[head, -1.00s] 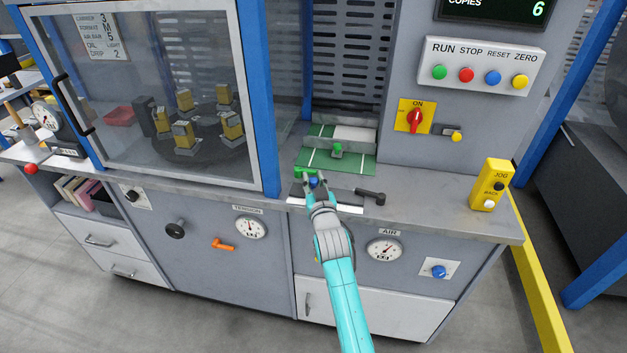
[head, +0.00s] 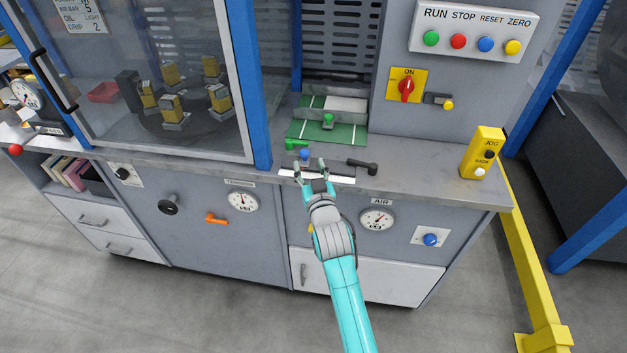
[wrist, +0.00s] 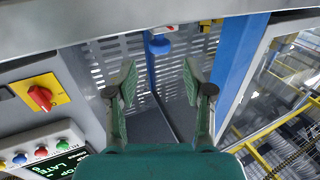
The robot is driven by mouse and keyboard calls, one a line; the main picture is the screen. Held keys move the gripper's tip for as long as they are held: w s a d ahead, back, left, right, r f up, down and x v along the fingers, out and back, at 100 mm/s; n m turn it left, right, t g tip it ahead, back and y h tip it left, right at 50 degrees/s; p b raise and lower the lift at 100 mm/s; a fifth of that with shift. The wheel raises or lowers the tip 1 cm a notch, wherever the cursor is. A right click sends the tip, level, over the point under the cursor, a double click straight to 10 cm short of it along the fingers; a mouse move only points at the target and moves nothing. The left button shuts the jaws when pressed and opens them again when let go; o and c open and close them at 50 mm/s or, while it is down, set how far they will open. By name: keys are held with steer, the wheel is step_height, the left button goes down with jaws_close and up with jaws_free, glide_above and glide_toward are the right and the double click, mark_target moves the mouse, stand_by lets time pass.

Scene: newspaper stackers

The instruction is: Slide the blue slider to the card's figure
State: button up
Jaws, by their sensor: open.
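The blue slider (head: 305,154) is a small knob near the bench's front edge, at the left of a dark and white strip (head: 345,178). My gripper (head: 310,168) is open and empty, its two fingers apart just in front of the knob. The slider's scale is partly hidden by my fingers.
A green handle (head: 297,143) lies just behind the slider. A black lever (head: 362,166) is to its right. A green board (head: 345,135) is further back. A blue post (head: 250,80) stands left, a yellow jog box (head: 483,153) right. Gauges line the front panel.

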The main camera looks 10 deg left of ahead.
steer(key=shift+v, duration=2.6)
steer(key=s+d+f+m+h, duration=0.1)
steer(key=s+d+f, duration=0.45)
steer(key=s, duration=0.35)
steer(key=s+d+f+h, duration=0.1)
steer(key=s+d+f, duration=0.3)
steer(key=s+d, duration=0.35)
steer(key=s+d+f+m+h, duration=0.1)
steer(key=s+d+f, duration=0.4)
steer(key=s, duration=0.4)
steer(key=s+d+r+h, duration=0.1)
steer(key=s+d+r, duration=0.1)
steer(key=s, duration=0.6)
steer(key=s+d+r+m+g+h, duration=0.1)
steer(key=s+d+r, duration=0.2)
steer(key=s, duration=0.6)
steer(key=s+d+r+m+g+h, duration=0.1)
steer(key=s+d+r, duration=0.2)
steer(key=s, duration=0.6)
steer(key=shift+s, duration=0.25)
steer(key=shift+r, duration=0.1)
